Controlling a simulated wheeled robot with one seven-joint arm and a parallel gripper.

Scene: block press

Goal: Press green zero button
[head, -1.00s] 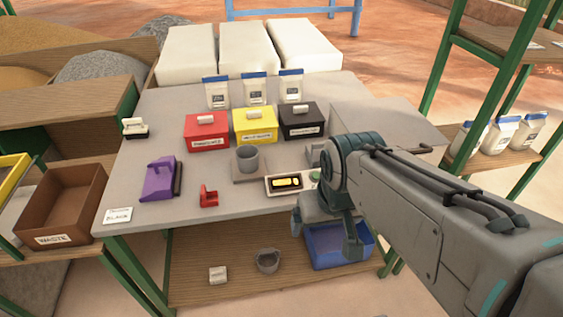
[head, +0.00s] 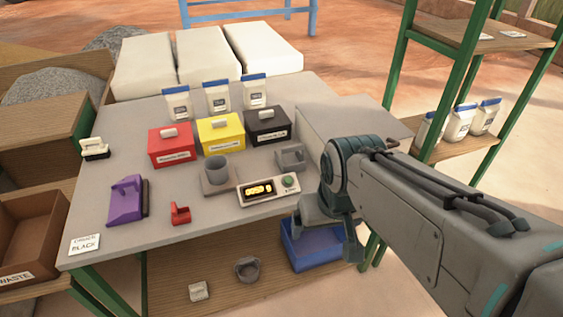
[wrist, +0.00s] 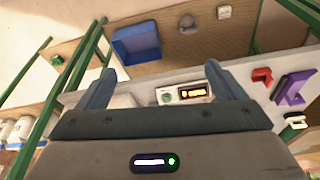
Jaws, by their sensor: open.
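The green button (head: 289,182) is a small round knob on the right end of the scale's display unit (head: 249,198), which shows lit yellow digits. The display is at the table's front edge, beside a grey cup (head: 217,169) on the scale plate. My gripper (head: 352,247) hangs to the right of the button and in front of the table edge, apart from it. In the wrist view, my gripper (wrist: 163,78) has its two fingers spread wide and empty. The green button (wrist: 167,97) and lit display (wrist: 194,91) show between them. My arm partly hides the gripper in the head view.
Red (head: 172,147), yellow (head: 221,135) and black (head: 267,127) lidded boxes stand behind the scale. A grey holder (head: 291,158) sits behind the button. A red piece (head: 180,213) and purple tool (head: 126,200) lie left. A blue bin (head: 312,247) is below.

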